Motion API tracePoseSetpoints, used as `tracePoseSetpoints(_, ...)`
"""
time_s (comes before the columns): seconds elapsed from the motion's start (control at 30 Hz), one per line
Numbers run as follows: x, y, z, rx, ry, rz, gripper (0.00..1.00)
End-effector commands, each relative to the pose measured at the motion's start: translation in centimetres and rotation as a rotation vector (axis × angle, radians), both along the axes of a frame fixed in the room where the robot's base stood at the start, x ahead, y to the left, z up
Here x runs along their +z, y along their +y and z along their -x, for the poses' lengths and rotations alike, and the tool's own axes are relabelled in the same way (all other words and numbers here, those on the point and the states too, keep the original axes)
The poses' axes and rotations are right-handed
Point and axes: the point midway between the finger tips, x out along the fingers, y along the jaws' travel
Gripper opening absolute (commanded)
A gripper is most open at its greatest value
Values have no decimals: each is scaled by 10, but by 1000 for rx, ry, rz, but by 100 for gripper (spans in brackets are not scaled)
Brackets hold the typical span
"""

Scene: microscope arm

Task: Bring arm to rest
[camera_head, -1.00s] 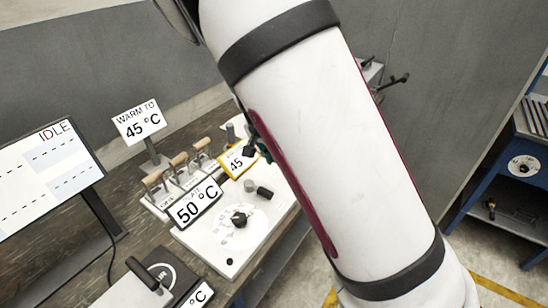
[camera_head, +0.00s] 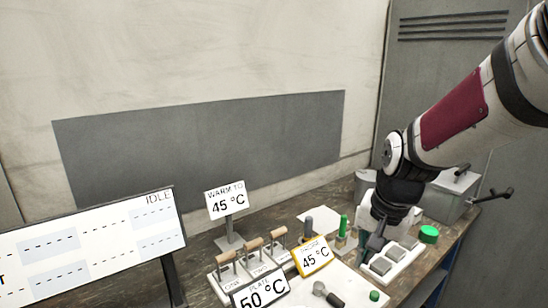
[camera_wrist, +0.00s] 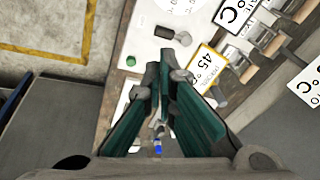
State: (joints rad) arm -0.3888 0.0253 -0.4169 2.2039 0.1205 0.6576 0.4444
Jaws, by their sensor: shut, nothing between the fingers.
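My arm enters from the right in the head view, a white tube with a dark red panel and black bands. It slopes down to the left, with my gripper (camera_head: 372,248) low over the right part of the bench. In the wrist view my gripper (camera_wrist: 159,82) points down at the bench, its green-sided fingers close together with nothing held between them. The fingertips are small and partly hidden in the head view, so I cannot tell whether they touch anything there.
The wooden bench (camera_head: 335,196) carries a screen reading IDLE (camera_head: 85,245), a 45 °C "warm to" sign (camera_head: 226,199), a yellow-framed 45 °C sign (camera_head: 314,256) and a 50 °C sign (camera_head: 262,291). A green cylinder (camera_head: 428,234) and metal box (camera_head: 452,194) stand close to my wrist.

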Motion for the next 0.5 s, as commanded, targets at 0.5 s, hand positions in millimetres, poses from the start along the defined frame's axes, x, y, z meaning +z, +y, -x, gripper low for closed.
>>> tracePoseSetpoints(0.5,89,-3,137,395,-201,126,0)
